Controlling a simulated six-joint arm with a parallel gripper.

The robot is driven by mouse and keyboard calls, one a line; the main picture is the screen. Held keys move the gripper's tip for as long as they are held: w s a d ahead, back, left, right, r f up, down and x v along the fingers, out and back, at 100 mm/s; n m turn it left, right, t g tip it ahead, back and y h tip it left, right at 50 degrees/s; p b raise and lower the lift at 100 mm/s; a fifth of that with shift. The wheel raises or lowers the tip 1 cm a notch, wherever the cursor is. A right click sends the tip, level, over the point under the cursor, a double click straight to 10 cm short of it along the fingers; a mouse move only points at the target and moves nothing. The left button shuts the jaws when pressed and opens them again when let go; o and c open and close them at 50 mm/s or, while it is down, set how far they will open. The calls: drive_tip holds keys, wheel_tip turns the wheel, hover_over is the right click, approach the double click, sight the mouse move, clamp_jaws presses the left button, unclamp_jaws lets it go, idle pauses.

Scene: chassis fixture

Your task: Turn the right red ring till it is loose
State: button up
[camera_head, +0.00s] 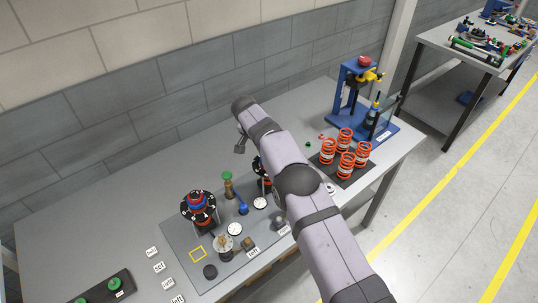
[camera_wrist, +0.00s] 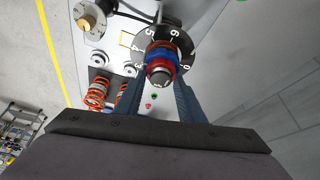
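The right stand (camera_head: 260,176) is mostly hidden behind my arm in the camera_head view, and its red ring cannot be made out there. In the camera_wrist view a black numbered dial (camera_wrist: 182,43) carries a red ring (camera_wrist: 163,44), a blue ring (camera_wrist: 160,58) and a grey knob end (camera_wrist: 160,76) facing the camera. I see no contact with the ring.
The left stand (camera_head: 199,208) with its own red and blue rings stands nearby. Orange springs (camera_head: 346,158) stand on a dark mat at the right, before a blue press (camera_head: 350,95). Gauges and small parts lie around the stands.

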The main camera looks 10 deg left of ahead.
drive_tip(key=shift+f+n+b, duration=0.1)
drive_tip(key=shift+n+b, duration=0.5)
drive_tip(key=shift+b, duration=0.35)
drive_tip(key=shift+n+y+b, duration=0.5)
drive_tip(key=shift+n+b, duration=0.1)
drive_tip(key=n, duration=0.2)
drive_tip(key=n+y, duration=0.1)
drive_tip(key=n, duration=0.1)
drive_tip(key=shift+t+y+b, duration=0.3)
drive_tip(key=shift+b, duration=0.1)
drive_tip(key=shift+n+y+p, duration=0.6)
drive_tip(key=shift+n+y, duration=0.4)
drive_tip(key=shift+n, duration=1.7)
drive_tip(key=shift+n+g+y, duration=0.4)
drive_tip(key=shift+n+g, duration=0.1)
drive_tip(key=shift+n, duration=0.85)
drive_tip(key=shift+n+g+y, duration=0.4)
drive_tip(key=shift+n+g, duration=0.1)
drive_tip(key=shift+n, duration=0.85)
drive_tip(key=o, duration=0.8)
